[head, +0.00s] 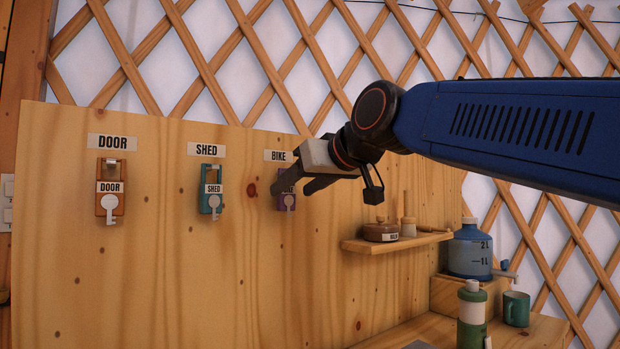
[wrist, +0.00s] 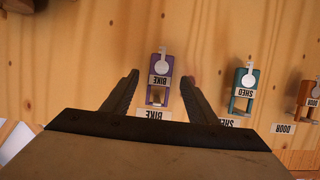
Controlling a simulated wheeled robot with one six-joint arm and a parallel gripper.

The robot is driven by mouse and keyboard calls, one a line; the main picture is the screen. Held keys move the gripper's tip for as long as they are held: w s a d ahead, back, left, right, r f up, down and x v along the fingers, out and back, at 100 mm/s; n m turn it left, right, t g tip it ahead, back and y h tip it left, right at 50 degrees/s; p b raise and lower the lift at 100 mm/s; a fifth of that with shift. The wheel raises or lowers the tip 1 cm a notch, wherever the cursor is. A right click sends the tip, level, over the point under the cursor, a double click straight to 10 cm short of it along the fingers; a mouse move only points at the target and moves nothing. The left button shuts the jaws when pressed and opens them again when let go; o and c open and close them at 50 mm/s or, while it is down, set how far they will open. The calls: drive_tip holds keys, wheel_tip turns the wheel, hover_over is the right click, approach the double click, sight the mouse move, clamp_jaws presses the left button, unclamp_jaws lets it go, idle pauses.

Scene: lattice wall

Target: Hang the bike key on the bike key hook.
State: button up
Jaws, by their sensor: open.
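The bike key (wrist: 163,62) is pale with a round head and a tag reading BIKE. It hangs against the purple bike key hook (wrist: 158,96) under the BIKE label, and the wrist view shows this upside down. In the head view the key (head: 289,203) shows below my gripper, which partly hides its tag and the purple plate. My gripper (head: 291,186) is open in front of the hook. In the wrist view its fingers (wrist: 160,79) are on either side of the key and tag, with gaps and nothing held.
The shed key (head: 214,203) hangs on a teal hook and the door key (head: 110,206) on an orange hook, both left in the head view. A small shelf (head: 400,241) with a jar (head: 381,231) is at right. A blue jug (head: 470,252) and green bottle (head: 472,315) stand below.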

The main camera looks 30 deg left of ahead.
drive_tip(key=shift+x, duration=1.4)
drive_tip(key=c, duration=1.1)
drive_tip(key=o, duration=0.5)
drive_tip(key=shift+o, duration=1.4)
drive_tip(key=o, duration=1.5)
drive_tip(key=shift+d+r, duration=0.1)
